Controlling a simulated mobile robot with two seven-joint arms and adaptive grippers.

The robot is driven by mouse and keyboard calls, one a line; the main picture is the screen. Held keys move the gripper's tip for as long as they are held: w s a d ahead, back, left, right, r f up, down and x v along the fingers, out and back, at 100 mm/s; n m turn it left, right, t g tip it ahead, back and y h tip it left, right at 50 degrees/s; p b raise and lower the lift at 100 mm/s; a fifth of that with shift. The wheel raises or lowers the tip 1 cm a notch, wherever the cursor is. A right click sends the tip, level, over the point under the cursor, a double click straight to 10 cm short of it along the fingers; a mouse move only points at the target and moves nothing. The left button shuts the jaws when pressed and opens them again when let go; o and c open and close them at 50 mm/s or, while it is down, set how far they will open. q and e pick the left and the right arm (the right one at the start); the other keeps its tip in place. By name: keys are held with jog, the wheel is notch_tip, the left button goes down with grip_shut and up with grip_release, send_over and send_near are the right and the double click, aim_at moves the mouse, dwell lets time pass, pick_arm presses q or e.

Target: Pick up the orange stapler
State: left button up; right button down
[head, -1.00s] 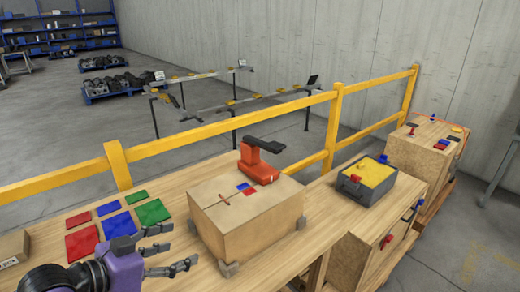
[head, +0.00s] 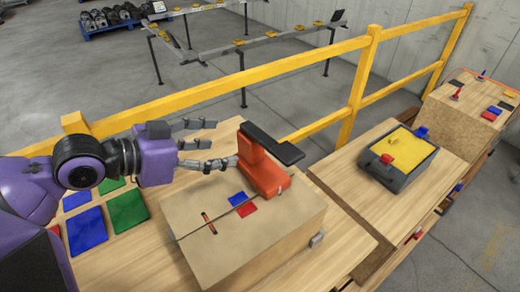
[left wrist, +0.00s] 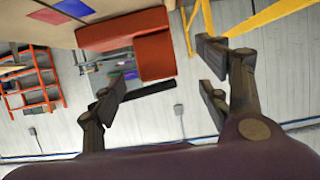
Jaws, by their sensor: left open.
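The orange stapler (head: 258,168), with a black top arm reaching right, stands upright on the far part of a cardboard box (head: 215,225). My left gripper (head: 222,143) is open and empty, just left of the stapler at its height. Its near finger overlaps the stapler's left edge in the head view; I cannot tell whether they touch. In the left wrist view the orange body (left wrist: 155,55) shows beyond the spread fingers of the left gripper (left wrist: 160,78). My right gripper is not in view.
A blue square (head: 238,198) and a red square (head: 246,210) lie on the box beside the stapler. Coloured tiles (head: 127,210) lie on the table at left. A yellow rail (head: 235,82) runs behind.

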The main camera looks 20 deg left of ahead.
aim_at(243, 145)
pick_arm(q)
jog(key=shift+w+d+f, duration=0.3)
jog(key=shift+w+d, duration=0.05)
jog(key=shift+d, duration=0.3)
jog(key=x, duration=0.4)
jog(key=shift+w+d, duration=0.25)
jog(key=shift+w+d+f, duration=0.1)
jog(key=shift+w+d, duration=0.05)
jog(key=shift+w, duration=0.15)
jog(key=shift+s, duration=0.1)
jog(key=c, duration=0.3)
grip_shut()
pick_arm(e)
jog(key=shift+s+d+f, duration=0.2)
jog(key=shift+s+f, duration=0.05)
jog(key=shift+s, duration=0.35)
